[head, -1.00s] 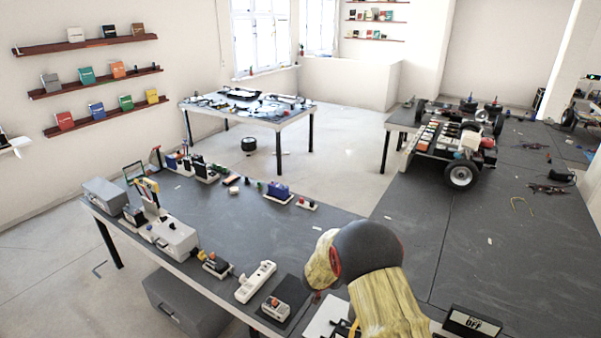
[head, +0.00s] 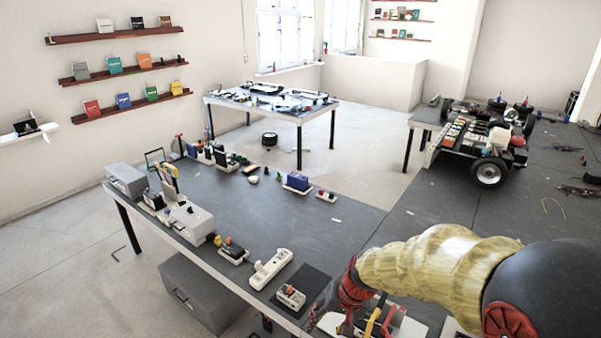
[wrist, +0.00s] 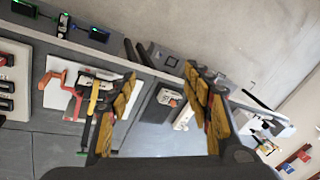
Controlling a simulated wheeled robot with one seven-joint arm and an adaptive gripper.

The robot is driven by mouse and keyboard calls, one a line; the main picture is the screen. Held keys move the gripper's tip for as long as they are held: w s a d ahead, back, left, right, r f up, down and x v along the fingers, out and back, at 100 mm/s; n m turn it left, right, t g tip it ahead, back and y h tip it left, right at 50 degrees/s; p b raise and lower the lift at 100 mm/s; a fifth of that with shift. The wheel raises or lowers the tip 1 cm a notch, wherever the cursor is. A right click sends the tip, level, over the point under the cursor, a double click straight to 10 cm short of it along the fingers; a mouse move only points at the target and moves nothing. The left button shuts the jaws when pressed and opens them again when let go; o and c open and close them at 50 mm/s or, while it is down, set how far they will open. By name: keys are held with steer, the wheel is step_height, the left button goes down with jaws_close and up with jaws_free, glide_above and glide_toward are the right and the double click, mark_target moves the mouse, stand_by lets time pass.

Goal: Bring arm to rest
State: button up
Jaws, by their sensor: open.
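My arm (head: 430,265) has a yellow, rough-textured sleeve with red joints and a large black joint at the lower right. It reaches left over the near part of the dark workbench (head: 280,222). In the wrist view my gripper (wrist: 160,75) is open, with two yellow-and-dark fingers apart and nothing between them. It is above the bench's edge. The fingers cannot be made out clearly in the head view.
Tools with red and yellow handles (head: 380,318) lie on a white board close to my arm; they also show in the wrist view (wrist: 85,90). A white power strip (head: 270,268) and a dark pad (head: 305,285) lie nearby. A wheeled chassis (head: 480,145) stands on the right table.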

steer(key=s+d+t+h+b, duration=0.1)
steer(key=s+d+b, duration=0.5)
steer(key=s+b, duration=0.3)
steer(key=s+d+n+t+h+b, duration=0.1)
steer(key=s+d+t+h+b, duration=0.1)
steer(key=s+d+b, duration=0.4)
steer(key=s+b, duration=0.4)
steer(key=s, duration=0.1)
steer(key=shift+f+t, duration=0.3)
steer(key=shift+f, duration=0.1)
steer(key=shift+s, duration=0.1)
